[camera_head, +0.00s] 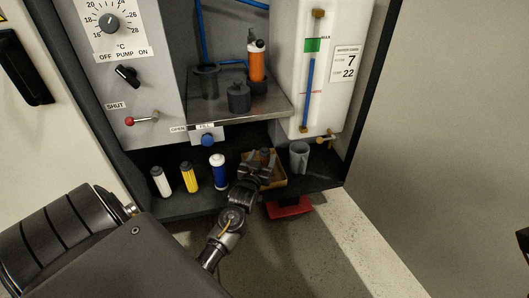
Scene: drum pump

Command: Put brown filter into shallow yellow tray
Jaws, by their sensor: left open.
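The shallow yellow tray (280,181) stands on the dark lower shelf, partly hidden behind my left gripper. My left gripper (263,163) is open, with its fingers over the tray. A small brownish, dark-topped piece (264,153) shows at the fingertips, inside the tray's outline. It looks like the brown filter, but the gripper hides most of it. I cannot tell whether it touches the fingers or rests on the tray floor. My right gripper is not in view.
White (161,182), yellow (189,178) and blue (219,172) filters stand left of the tray. A grey mug (299,157) stands to its right. Above, a metal shelf (276,103) holds an orange cylinder (257,64) and dark cups. A red object (289,208) lies below.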

